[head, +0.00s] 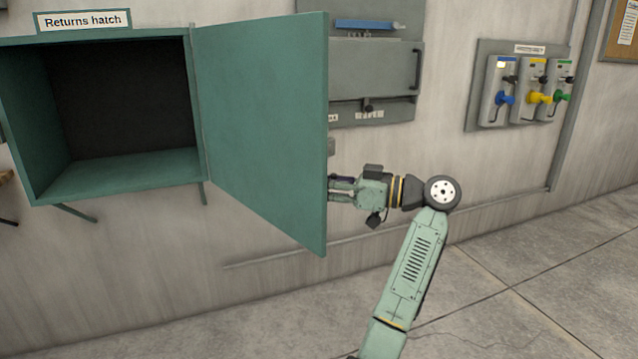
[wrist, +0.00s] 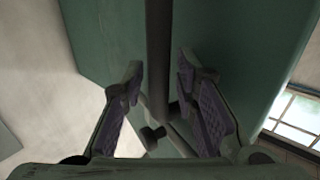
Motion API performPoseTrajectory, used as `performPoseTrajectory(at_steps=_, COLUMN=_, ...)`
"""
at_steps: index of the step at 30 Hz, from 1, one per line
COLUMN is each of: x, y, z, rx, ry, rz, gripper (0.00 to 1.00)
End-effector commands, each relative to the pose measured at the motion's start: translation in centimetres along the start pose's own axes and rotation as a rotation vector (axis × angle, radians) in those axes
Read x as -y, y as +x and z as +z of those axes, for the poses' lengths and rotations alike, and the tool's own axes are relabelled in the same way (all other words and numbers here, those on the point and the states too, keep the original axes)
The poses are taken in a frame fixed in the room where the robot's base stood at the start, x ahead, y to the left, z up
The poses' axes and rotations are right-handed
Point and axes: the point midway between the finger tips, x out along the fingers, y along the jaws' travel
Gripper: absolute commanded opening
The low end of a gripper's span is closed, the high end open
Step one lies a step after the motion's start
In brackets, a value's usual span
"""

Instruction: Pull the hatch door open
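The green hatch door (head: 262,125) stands swung wide open from its hinge on the right side of the returns hatch (head: 120,180), whose dark inside shows. In the head view my gripper (head: 333,189) is at the door's outer face by the free edge, and the door hides its fingertips and the handle. In the wrist view the dark handle bar (wrist: 158,40) runs between the two fingers of my gripper (wrist: 159,72). The fingers are spread on either side of the bar, with a narrow gap showing at each side. The door's green face (wrist: 215,35) lies behind the bar.
A "Returns hatch" sign (head: 83,21) is above the opening. A grey wall cabinet (head: 375,70) and a panel with blue, yellow and green handles (head: 525,90) are on the wall to the right. The tiled floor (head: 530,270) at the right is clear.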

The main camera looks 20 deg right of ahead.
Motion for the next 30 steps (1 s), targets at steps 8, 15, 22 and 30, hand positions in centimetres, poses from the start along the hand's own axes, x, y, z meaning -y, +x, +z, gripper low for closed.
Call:
performPoseTrajectory(at_steps=8, x=0.0, y=-0.1, z=0.0, rx=0.000, ry=-0.001, rz=0.001, gripper=0.35)
performPoseTrajectory(at_steps=15, x=-0.1, y=-1.3, z=-0.1, rx=-0.002, ry=-0.001, rz=0.004, gripper=0.35)
performPoseTrajectory(at_steps=22, x=-0.1, y=-6.0, z=-0.1, rx=-0.002, ry=0.000, rz=0.005, gripper=0.35)
performPoseTrajectory(at_steps=30, x=0.0, y=-10.7, z=0.0, rx=0.000, ry=0.000, rz=0.002, gripper=0.35)
